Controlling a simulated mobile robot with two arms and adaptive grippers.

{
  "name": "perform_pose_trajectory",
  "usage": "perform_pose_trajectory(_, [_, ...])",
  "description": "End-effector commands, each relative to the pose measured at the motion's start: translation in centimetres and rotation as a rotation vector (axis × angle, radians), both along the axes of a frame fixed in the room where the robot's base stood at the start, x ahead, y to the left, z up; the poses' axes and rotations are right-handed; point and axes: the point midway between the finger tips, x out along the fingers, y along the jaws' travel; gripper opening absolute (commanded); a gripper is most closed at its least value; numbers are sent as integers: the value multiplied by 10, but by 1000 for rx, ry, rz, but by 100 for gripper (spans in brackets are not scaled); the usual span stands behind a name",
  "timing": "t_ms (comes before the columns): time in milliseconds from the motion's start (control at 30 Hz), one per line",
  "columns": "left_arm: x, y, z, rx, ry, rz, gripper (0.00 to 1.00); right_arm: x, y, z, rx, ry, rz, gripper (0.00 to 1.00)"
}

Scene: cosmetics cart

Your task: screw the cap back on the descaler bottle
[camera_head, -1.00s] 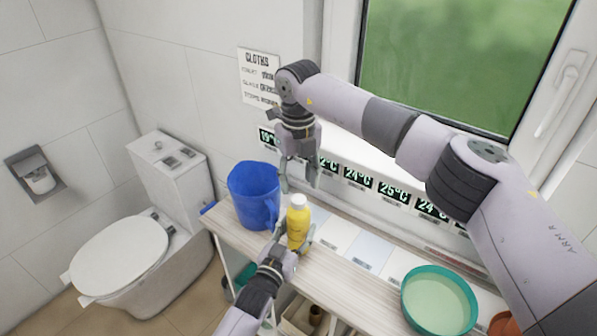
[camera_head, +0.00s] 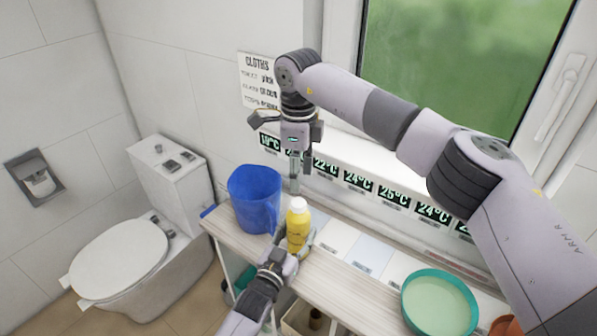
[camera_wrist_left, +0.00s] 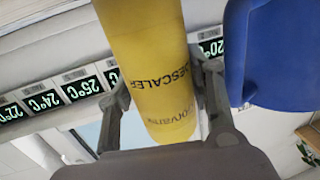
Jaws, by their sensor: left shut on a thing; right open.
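The yellow descaler bottle (camera_head: 298,230) stands upright on the shelf, with the white cap (camera_head: 298,204) on its top; I cannot tell how tightly the cap sits. My left gripper (camera_head: 293,247) is shut around the bottle's body from the front. In the left wrist view the bottle (camera_wrist_left: 150,65) appears upside down, its DESCALER lettering between the two fingers (camera_wrist_left: 165,100). My right gripper (camera_head: 296,183) is open and empty just above the cap, pointing down. It is seen nearly edge-on, so its finger gap is hard to see.
A blue jug (camera_head: 253,198) stands close to the bottle's left and also shows in the left wrist view (camera_wrist_left: 275,55). A teal basin (camera_head: 407,304) sits further right on the wooden shelf (camera_head: 340,287). A temperature strip (camera_head: 358,179) runs along the wall behind.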

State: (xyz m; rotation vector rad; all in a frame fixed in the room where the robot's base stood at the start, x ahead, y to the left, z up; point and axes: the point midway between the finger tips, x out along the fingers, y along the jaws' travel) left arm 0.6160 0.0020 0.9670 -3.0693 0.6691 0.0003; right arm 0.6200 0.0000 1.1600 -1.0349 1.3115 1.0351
Motion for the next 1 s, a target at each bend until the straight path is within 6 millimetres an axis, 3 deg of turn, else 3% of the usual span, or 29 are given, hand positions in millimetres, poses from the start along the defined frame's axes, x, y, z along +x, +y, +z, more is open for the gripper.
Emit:
perform_pose_trajectory(167, [0,0,0,0,1,1,0,0,0,-14,1,3,-1,45])
perform_pose_trajectory(600, [0,0,0,0,1,0,0,0,0,-74,0,2,-2,45])
perform_pose_trajectory(1000, [0,0,0,0,1,0,0,0,0,-80,0,0,-2,45])
